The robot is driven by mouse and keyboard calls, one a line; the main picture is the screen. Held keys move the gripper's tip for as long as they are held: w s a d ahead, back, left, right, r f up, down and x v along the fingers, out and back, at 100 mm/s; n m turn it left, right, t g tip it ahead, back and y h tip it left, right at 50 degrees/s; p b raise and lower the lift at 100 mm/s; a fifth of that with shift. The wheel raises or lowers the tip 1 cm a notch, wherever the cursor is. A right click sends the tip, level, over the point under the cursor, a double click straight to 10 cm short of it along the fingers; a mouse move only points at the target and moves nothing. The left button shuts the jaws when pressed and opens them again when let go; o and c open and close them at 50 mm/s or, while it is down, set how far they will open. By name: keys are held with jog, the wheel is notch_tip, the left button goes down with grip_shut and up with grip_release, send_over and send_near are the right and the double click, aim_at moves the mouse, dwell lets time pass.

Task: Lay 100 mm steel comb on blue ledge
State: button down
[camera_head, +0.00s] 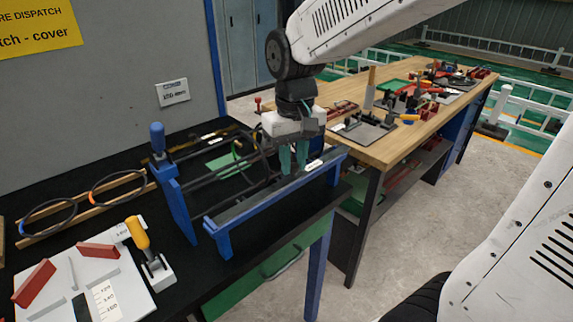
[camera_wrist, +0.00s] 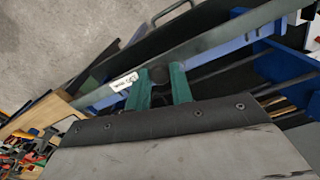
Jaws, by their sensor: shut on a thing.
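The steel comb is a long dark grey bar (camera_wrist: 225,40) with a white label. In the head view the bar (camera_head: 250,204) runs lengthwise along the blue ledge (camera_head: 275,204), right at its top. My gripper (camera_head: 291,168) points down over the ledge, nearer its right end. Its two teal fingertips (camera_wrist: 160,84) are shut on the comb beside the label. Blue of the ledge shows along the bar's edge in the wrist view. I cannot tell whether the comb rests on the ledge or is slightly above it. Any teeth are hidden or too small to see.
Dark rods (camera_head: 215,170) span the blue frame behind the ledge, with a blue-handled clamp (camera_head: 158,140) at its left. A white board (camera_head: 85,275) with red blocks and a yellow-handled clamp (camera_head: 140,238) stand front left. A wooden bench (camera_head: 405,135) with cluttered tools is close on the right.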

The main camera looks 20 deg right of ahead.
jog(key=w, duration=0.3)
jog(key=shift+w+d+f, duration=0.1)
jog(key=shift+w+f, duration=0.05)
jog(key=shift+w, duration=0.1)
jog(key=shift+w+f, duration=0.15)
jog(key=shift+f, duration=1.6)
jog(key=shift+f, duration=0.1)
jog(key=c, duration=1.2)
grip_release()
jog(key=shift+f, duration=0.1)
jog(key=shift+c, duration=0.2)
notch_tip(320, 180, up, 12)
jog(key=s+d+f, duration=0.1)
jog(key=s+f, duration=0.1)
jog(key=s, duration=0.9)
jog(key=s+d+f+t, duration=0.1)
jog(key=s+d+f, duration=0.1)
jog(key=s, duration=0.9)
jog(key=shift+f+m, duration=0.3)
jog(key=shift+f, duration=0.25)
